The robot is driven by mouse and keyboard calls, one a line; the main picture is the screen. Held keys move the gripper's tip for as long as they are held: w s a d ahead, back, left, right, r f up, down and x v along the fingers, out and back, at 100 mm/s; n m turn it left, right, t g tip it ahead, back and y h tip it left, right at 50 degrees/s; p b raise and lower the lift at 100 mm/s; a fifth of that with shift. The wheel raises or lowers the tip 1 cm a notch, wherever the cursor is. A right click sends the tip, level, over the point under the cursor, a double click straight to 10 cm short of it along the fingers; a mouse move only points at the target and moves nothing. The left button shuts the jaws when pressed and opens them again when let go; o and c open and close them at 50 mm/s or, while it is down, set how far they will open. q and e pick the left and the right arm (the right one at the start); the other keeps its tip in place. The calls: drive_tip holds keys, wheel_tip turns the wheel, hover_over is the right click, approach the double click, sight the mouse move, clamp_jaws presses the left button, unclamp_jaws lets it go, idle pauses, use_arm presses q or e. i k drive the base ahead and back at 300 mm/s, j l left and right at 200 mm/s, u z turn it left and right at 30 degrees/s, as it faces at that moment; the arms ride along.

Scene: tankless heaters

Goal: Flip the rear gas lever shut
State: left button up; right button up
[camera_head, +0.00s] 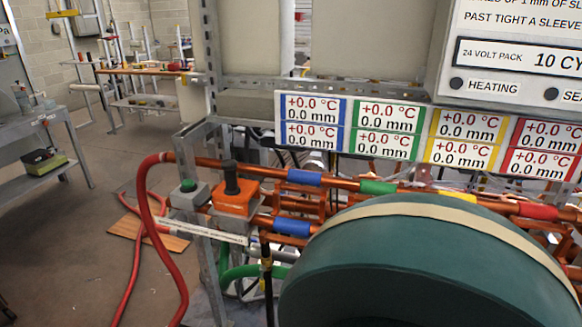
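I cannot pick out the rear gas lever with certainty. An orange box (235,200) with an upright black handle (231,178) sits at the left end of the copper pipe rack. A grey box with a green button (189,193) is just left of it. A small yellow fitting (266,262) shows below, on a dark upright hose or pipe; I cannot tell whether it is a lever. Neither of my grippers is in view. The area behind the large green round object is hidden.
A large dark green round object (420,265) with a beige band fills the lower right. A red hose (170,255) loops from the rack to the floor. Display cards (352,127) hang above the pipes. A bench (35,130) stands far left; the floor between is mostly free.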

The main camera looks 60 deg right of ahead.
sight(263, 268)
drive_tip(key=z, duration=1.75)
drive_tip(key=k+j+z, duration=0.1)
drive_tip(key=j, duration=0.3)
drive_tip(key=k+j, duration=0.1)
drive_tip(key=j, duration=0.3)
drive_tip(key=k+j+z, duration=0.15)
drive_tip(key=j, duration=0.2)
drive_tip(key=j+z, duration=0.1)
drive_tip(key=j, duration=0.3)
